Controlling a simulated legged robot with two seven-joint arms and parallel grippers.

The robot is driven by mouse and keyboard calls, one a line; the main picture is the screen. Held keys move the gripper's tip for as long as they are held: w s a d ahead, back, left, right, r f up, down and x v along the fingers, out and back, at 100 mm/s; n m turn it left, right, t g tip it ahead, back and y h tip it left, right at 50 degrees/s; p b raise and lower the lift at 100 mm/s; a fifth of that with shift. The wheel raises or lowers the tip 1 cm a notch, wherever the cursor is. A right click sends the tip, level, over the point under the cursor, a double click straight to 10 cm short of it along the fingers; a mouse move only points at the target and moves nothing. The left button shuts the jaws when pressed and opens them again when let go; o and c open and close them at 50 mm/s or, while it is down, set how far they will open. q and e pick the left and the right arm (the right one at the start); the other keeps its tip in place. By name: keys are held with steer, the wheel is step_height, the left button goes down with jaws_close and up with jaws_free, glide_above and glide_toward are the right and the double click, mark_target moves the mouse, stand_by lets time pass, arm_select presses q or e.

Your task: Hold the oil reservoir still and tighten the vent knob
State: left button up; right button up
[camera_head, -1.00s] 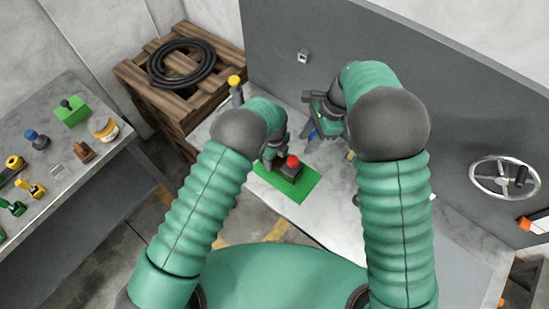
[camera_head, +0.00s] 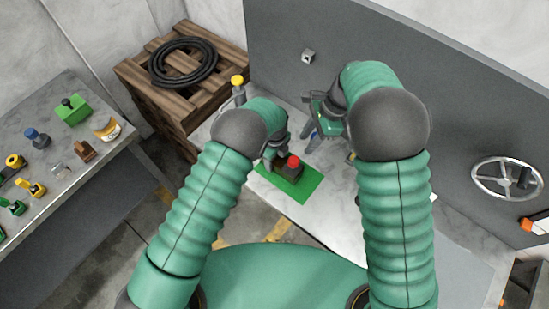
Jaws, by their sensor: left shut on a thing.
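The oil reservoir (camera_head: 290,174) is a small dark block on a green mat (camera_head: 301,190) on the grey bench. The vent knob (camera_head: 293,161) on its top is red. My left gripper (camera_head: 271,160) is shut on the reservoir at its left side, with the fingers partly hidden by my wrist. My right gripper (camera_head: 314,140) is above the bench, behind and right of the knob and apart from it. Its dark fingers look spread, with nothing clearly held between them. A small blue item (camera_head: 313,134) shows near these fingers, mostly hidden.
A grey panel (camera_head: 400,90) rises behind the bench, with a handwheel (camera_head: 507,179) at right. A yellow-topped post (camera_head: 238,82) stands at the bench's back left. A wooden crate (camera_head: 150,80) holds a coiled black hose (camera_head: 183,60). A side table (camera_head: 60,190) at left holds several small items.

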mark_target(294, 159)
steer(key=shift+o, duration=0.2)
steer(key=shift+o, duration=1.1)
steer(key=shift+d+r, duration=0.1)
steer(key=shift+o, duration=0.7)
steer(key=m, duration=0.1)
steer(key=s+d+r+m+t, duration=0.1)
steer(key=m, duration=0.1)
steer(key=shift+s+r+y, duration=0.15)
steer(key=shift+r+y, duration=0.1)
steer(key=shift+y, duration=0.05)
steer(key=shift+m+t, duration=0.3)
steer(key=shift+m, duration=0.2)
steer(key=x, duration=1.1)
steer(key=shift+s+a+f, duration=0.1)
steer(key=shift+s+f, duration=0.1)
steer(key=shift+f, duration=0.1)
jaws_close()
